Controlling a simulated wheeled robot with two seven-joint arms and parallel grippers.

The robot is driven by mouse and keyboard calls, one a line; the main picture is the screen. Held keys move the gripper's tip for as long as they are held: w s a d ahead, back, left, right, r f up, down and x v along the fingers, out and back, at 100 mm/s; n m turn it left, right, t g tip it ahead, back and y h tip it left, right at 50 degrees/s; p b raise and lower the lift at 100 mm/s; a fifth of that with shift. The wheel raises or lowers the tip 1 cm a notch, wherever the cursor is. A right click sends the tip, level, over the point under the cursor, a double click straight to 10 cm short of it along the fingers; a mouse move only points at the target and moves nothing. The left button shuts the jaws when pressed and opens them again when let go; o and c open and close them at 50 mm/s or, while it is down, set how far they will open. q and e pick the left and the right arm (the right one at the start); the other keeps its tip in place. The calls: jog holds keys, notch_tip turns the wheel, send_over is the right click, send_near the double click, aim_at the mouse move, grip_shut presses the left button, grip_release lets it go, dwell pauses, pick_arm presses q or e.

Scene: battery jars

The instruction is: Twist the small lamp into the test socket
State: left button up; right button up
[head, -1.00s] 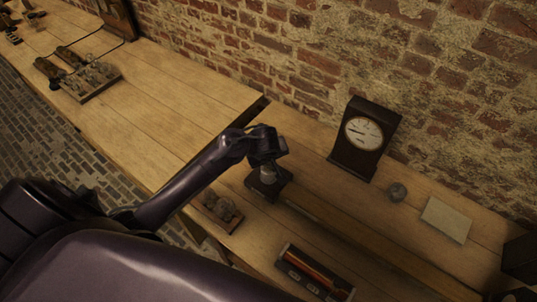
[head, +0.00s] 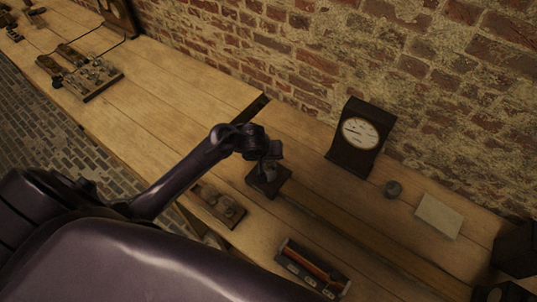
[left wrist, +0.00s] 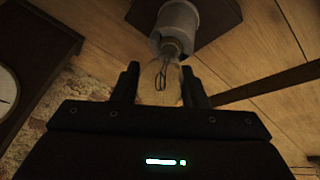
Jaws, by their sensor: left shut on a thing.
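The small lamp (left wrist: 160,92) is a clear glass bulb with a dark filament, seen in the left wrist view. My left gripper (left wrist: 160,75) is shut on its glass, one finger on each side. The lamp's neck end meets the mouth of the pale, round test socket (left wrist: 179,24); how deep it sits cannot be told. The socket stands on a dark square base (left wrist: 217,14), whose block also shows in the head view (head: 268,182). There my left gripper (head: 271,154) is directly above the base and hides most of the lamp. My right gripper is not in view.
A dark-cased dial meter (head: 360,135) stands behind to the right, with a small round grey piece (head: 393,189) and a pale sheet (head: 439,215). A small wooden tray (head: 217,203) and a box with a reddish rod (head: 312,268) lie nearer the front edge.

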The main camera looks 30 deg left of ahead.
pick_arm(q)
jog(key=shift+m+p, duration=0.5)
jog(key=shift+p, duration=0.05)
jog(key=shift+r+m+h, duration=0.1)
jog(key=shift+m+h, duration=0.3)
jog(key=shift+m, duration=0.1)
jog(key=shift+m+h, duration=0.4)
jog(key=shift+m, duration=0.5)
jog(key=m, duration=0.1)
jog(key=m+h, duration=0.1)
jog(key=shift+d+f+m+g, duration=0.1)
jog(key=shift+f+m+g, duration=0.1)
jog(key=shift+m+g, duration=0.15)
jog(key=shift+r+m+g+h, duration=0.1)
jog(key=shift+m+g+h, duration=0.3)
jog(key=shift+m, duration=0.65)
jog(key=m+g, duration=0.1)
jog(key=m, duration=0.2)
jog(key=shift+h, duration=0.4)
jog(key=shift+s, duration=0.15)
